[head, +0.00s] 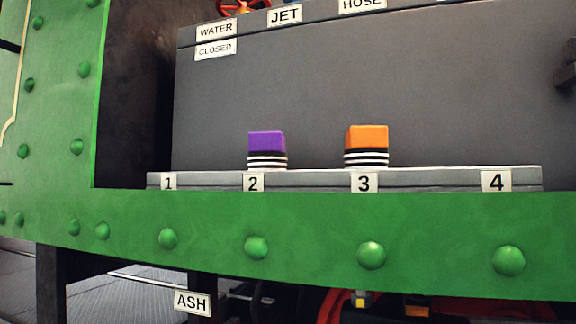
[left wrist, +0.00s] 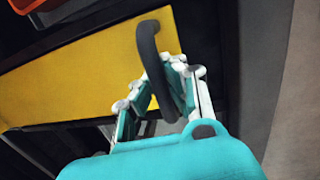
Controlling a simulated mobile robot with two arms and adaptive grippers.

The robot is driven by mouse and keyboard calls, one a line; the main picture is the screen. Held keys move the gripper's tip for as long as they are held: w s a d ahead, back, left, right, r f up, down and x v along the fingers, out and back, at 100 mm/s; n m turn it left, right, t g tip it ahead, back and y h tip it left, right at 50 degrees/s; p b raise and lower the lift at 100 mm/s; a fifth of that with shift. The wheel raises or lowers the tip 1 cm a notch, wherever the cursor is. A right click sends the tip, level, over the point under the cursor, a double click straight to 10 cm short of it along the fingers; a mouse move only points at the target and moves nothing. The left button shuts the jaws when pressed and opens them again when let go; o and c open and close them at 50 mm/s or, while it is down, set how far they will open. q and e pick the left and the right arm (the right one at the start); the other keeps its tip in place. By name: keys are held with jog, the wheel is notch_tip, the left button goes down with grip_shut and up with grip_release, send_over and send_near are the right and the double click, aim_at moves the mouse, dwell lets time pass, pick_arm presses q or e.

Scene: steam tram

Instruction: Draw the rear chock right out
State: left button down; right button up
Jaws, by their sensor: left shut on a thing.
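In the left wrist view a yellow block (left wrist: 85,80), which looks like the chock, lies at a slant with a curved black handle (left wrist: 147,38) standing off its face. My left gripper (left wrist: 172,75) has teal and white fingers around this handle and is shut on it. The fingers hide part of the handle. The block's far left end runs out of the picture, so I cannot tell what it rests against. In the head view neither gripper shows. A small yellow patch (head: 361,299) shows low under the green beam; I cannot tell whether it is the same block.
In the head view a green riveted beam (head: 310,240) crosses the front. Above it a grey numbered shelf (head: 420,180) carries a purple-topped piece (head: 267,143) and an orange-topped piece (head: 366,138). An ASH label (head: 192,302) hangs below. Dark frame parts (left wrist: 210,40) stand close beside the gripper.

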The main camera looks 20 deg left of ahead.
pick_arm(q)
jog(key=shift+s+a+p, duration=0.1)
jog(key=shift+s+p, duration=0.6)
jog(key=shift+s, duration=0.9)
jog(key=shift+s+f, duration=0.1)
jog(key=shift+s, duration=0.35)
jog(key=c, duration=0.9)
grip_release()
